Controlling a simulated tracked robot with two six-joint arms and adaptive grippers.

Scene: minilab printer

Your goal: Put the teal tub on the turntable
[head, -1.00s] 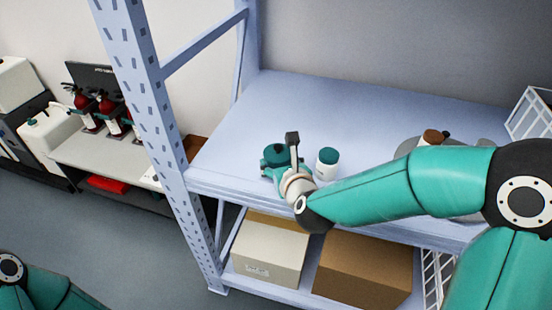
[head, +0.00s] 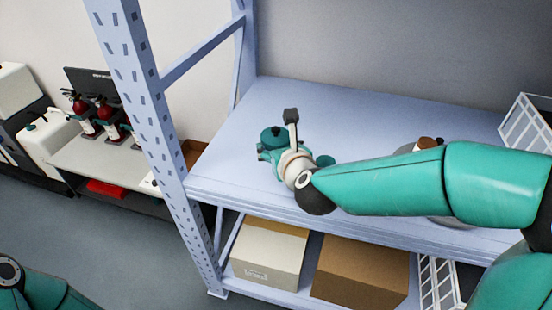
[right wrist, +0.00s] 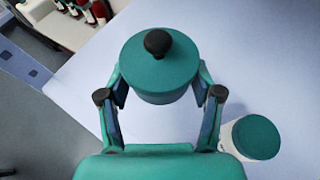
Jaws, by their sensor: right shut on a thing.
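The teal tub (head: 273,135) has a teal lid with a black knob and is at the left part of the upper shelf. My right gripper (head: 272,152) is shut on it; the wrist view shows the tub (right wrist: 160,68) between the two fingers (right wrist: 160,92). Whether its base touches the shelf is hidden. The turntable (head: 405,149) is a grey disc at the right of the shelf, mostly hidden behind my right arm. My left gripper is out of view; only part of that arm shows at the lower left.
A white jar with a teal lid (head: 325,160) stands just right of the tub, also in the wrist view (right wrist: 256,138). A brown-capped item (head: 425,142) is by the turntable. A shelf upright (head: 150,120) stands left; a white wire basket (head: 528,125) is right. The shelf's back is clear.

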